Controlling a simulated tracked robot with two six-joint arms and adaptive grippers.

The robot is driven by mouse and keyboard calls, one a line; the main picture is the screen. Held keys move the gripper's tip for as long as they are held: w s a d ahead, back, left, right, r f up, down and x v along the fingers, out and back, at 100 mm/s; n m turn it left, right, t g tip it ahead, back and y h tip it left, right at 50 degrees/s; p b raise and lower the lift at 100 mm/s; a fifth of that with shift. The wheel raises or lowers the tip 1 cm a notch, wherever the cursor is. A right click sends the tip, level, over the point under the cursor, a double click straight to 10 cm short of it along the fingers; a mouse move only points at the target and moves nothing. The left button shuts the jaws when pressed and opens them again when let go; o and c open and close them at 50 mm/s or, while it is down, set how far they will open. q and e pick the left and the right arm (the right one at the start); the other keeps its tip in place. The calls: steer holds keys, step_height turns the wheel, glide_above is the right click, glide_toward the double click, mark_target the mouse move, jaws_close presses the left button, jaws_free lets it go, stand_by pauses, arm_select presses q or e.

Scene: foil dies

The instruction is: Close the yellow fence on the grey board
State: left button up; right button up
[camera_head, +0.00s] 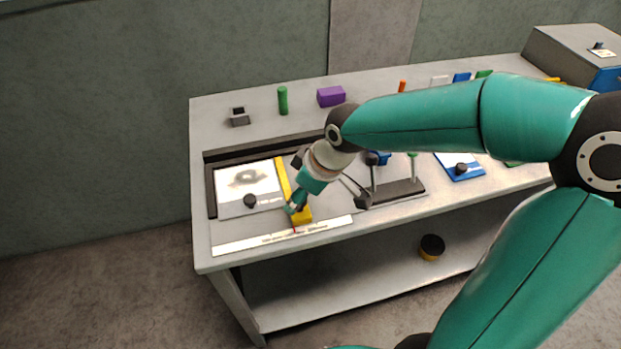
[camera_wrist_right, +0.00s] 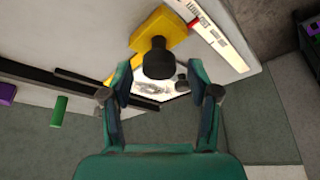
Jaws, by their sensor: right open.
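The yellow fence (camera_head: 283,180) is a long bar with a thick block at its front end, lying along the right edge of a white plate (camera_head: 235,178) on the grey board (camera_head: 225,232). In the right wrist view, the fence's block (camera_wrist_right: 180,34) carries a black knob (camera_wrist_right: 158,60). My right gripper (camera_head: 297,204) is over the front end of the fence. In the wrist view its open fingers (camera_wrist_right: 160,72) stand on both sides of the knob, apart from it. In the head view the gripper hides the fence's knob. My left gripper is not in view.
A white scale strip (camera_head: 255,243) with a red mark runs along the board's front. A black knob (camera_head: 250,201) stands on the white plate. A dark rail (camera_head: 230,153) lies behind. A stand with posts (camera_head: 398,191) is close right. A green cylinder (camera_head: 283,101) and purple block (camera_head: 331,96) are behind.

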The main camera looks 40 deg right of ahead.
steer(key=v, duration=1.1)
steer(key=shift+s+r, duration=0.1)
